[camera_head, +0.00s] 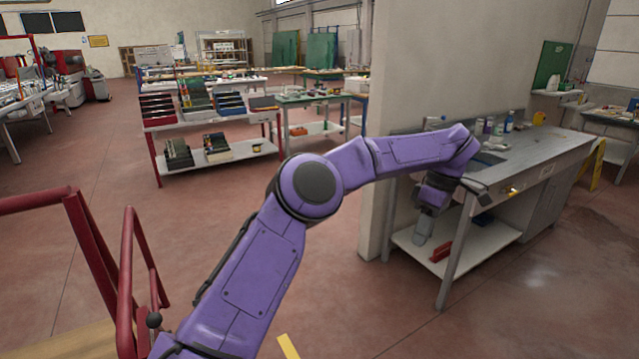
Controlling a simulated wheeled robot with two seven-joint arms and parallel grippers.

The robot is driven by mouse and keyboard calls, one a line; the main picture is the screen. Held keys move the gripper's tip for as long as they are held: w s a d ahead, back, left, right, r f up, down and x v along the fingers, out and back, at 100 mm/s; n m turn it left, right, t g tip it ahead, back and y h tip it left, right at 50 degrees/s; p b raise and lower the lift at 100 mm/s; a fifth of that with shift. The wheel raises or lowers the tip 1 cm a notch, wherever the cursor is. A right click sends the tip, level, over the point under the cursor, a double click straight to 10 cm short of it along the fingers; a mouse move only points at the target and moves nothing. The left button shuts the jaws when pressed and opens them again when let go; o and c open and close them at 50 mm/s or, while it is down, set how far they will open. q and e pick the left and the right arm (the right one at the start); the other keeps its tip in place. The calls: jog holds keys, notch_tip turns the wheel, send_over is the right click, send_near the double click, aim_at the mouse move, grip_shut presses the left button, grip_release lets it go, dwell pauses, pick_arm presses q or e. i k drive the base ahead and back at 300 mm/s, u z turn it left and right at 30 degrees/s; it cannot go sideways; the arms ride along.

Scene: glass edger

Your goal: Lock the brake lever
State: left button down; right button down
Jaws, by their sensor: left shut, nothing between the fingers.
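My left arm is purple and reaches from the bottom of the head view across to the right. Its gripper (422,238) points down in front of the grey workbench at the right. It is shut and looks empty. I cannot clearly make out a brake lever. A small black ball knob (153,320) shows at the lower left by the red railing, and I cannot tell whether it belongs to the lever. My right gripper is not in view.
The red railing (127,270) stands at the lower left. The grey workbench (545,150) with bottles and a lower shelf is at the right, beside a pale wall (455,60). A rack with bins (205,115) stands further back. The reddish floor between is clear.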

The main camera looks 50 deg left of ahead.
aim_at(154, 321)
jog(key=u, duration=1.65)
